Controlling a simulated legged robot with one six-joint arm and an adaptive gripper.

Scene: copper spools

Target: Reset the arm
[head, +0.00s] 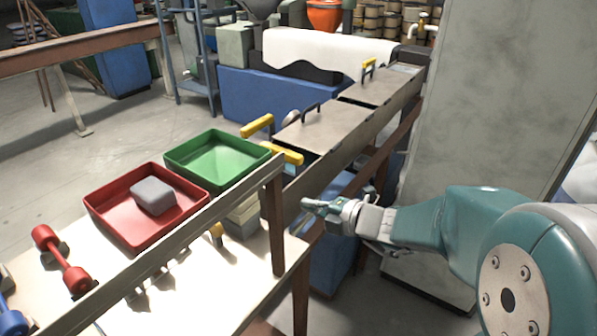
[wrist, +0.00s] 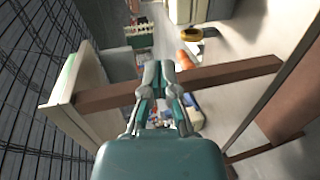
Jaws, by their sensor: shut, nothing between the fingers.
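My arm reaches in from the right edge in the head view, bent low and pointing left. My gripper (head: 312,205) is shut and empty, just right of the table's front corner post and in front of the long metal bench. In the wrist view my gripper (wrist: 158,72) has its fingers together with nothing held. Its fingertips overlap a brown beam in the background there; I cannot tell whether they touch it.
A red tray (head: 120,239) holding a grey block (head: 153,195) and a green tray (head: 190,181) stand on the table. A red dumbbell-shaped spool (head: 63,262) lies at left. A wooden rail (head: 150,262) edges the table. A tall grey pillar (head: 490,110) stands behind my arm.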

